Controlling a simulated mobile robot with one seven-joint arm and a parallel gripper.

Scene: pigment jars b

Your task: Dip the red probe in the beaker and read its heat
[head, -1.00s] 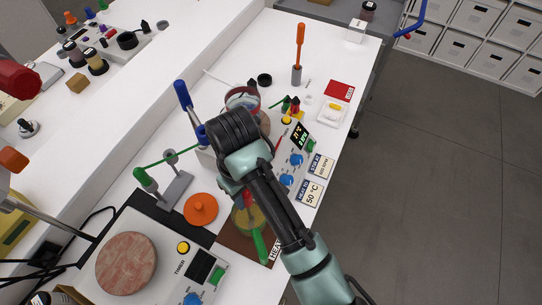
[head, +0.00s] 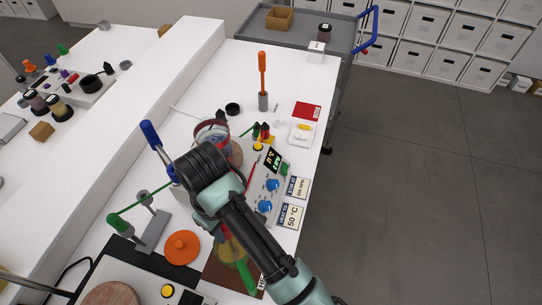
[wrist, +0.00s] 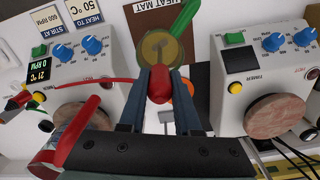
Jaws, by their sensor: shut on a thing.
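My gripper (wrist: 160,88) is shut on a red-handled thing, the red probe (wrist: 158,85), in the wrist view. The probe's red end also shows below my wrist in the head view (head: 227,231). The hot plate display (wrist: 39,71) appears to read 21 °C and 0 RPM.
An orange disc (head: 182,247) and a grey stand with a green-ended rod (head: 150,228) are on the left.

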